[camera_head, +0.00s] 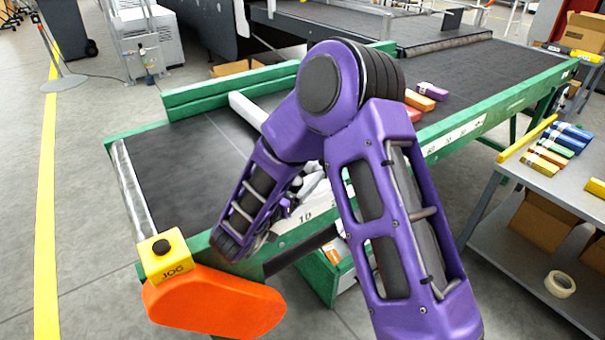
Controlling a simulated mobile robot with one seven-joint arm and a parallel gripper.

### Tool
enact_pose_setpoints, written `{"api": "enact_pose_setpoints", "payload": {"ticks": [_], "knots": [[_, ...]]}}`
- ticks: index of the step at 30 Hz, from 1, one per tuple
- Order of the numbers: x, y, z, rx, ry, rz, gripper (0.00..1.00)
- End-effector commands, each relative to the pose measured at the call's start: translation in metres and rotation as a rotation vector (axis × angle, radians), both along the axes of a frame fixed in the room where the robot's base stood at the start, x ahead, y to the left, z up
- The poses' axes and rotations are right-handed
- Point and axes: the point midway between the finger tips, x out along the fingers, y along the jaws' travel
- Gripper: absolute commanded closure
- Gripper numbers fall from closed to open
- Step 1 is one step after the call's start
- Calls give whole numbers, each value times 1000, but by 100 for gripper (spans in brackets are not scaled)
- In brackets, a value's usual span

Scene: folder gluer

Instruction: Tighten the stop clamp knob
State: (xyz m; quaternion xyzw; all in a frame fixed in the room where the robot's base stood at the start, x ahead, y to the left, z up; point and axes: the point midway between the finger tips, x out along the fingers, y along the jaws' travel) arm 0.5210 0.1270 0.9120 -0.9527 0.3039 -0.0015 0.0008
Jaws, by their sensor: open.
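My purple arm crosses the middle of the view and bends down to the green side rail (450,135) of the conveyor. My gripper (311,183) shows only in part, as pale grey pieces between the arm links near the rail's scale. It is open, and its fingertips are hard to make out. A white stop bar (247,110) lies across the dark belt (190,150) and runs behind my arm. I cannot make out the stop clamp knob; my arm covers that stretch of rail. I cannot tell whether my gripper touches anything.
A yellow JOG box (165,256) and an orange cover (213,302) are at the conveyor's near left corner. Coloured cartons (432,91) lie on the belt right of my arm. A grey table (545,192) with several cartons stands at the right.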

Motion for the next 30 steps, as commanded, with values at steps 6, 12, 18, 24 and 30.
{"api": "enact_pose_setpoints", "payload": {"ticks": [6,12,18,24,30], "knots": [[-6,5,-1,0,2,2,23],[-35,26,-1,0,3,6,23],[-69,51,0,1,1,6,23],[-92,66,0,0,0,3,23],[-98,70,0,0,0,0,23]]}}
